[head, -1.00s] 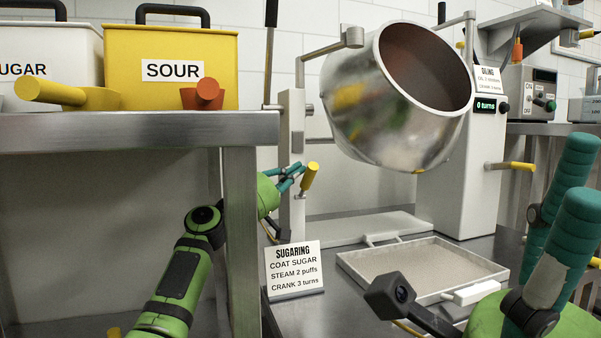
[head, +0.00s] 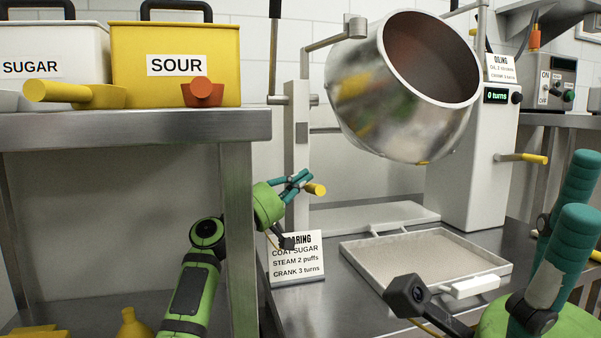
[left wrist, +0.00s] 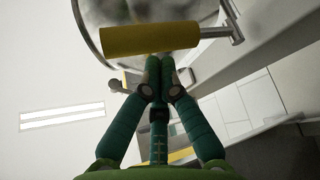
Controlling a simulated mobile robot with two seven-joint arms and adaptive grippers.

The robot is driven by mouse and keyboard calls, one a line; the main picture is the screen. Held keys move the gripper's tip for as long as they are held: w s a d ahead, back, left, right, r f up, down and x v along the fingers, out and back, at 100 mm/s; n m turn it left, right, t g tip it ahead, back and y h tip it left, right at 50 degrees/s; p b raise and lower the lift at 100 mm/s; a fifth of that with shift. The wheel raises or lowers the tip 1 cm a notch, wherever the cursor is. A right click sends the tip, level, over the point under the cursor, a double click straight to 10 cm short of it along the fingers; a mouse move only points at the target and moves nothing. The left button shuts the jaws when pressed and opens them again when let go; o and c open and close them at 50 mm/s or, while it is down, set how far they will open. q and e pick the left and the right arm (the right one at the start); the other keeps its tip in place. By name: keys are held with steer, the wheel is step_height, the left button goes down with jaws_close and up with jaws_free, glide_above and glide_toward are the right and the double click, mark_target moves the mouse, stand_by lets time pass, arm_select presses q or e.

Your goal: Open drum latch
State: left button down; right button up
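The steel drum (head: 375,110) hangs tilted, its mouth facing up and right. The yellow-handled latch (head: 317,190) is on the white post left of the drum. My left gripper (head: 305,180) is at the latch, its teal fingers partly covering it. In the left wrist view the yellow handle (left wrist: 150,38) lies across, just beyond my fingertips (left wrist: 159,64), on a metal lever arm at right. Those fingers are together with nothing seen between them; whether they touch the handle I cannot tell. My right gripper (head: 580,188) is open and empty at the lower right.
A sugaring sign (head: 297,268) stands below my left gripper, which partly covers it. A shallow tray (head: 357,263) lies under the drum. A yellow-handled crank (head: 528,159) is on the machine's right. A steel shelf (head: 130,126) with sugar and sour bins is at left.

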arm_select(q)
steer(key=shift+s+d+f, duration=0.1)
steer(key=shift+s+f, duration=0.05)
steer(key=shift+f, duration=0.15)
stand_by(0.5)
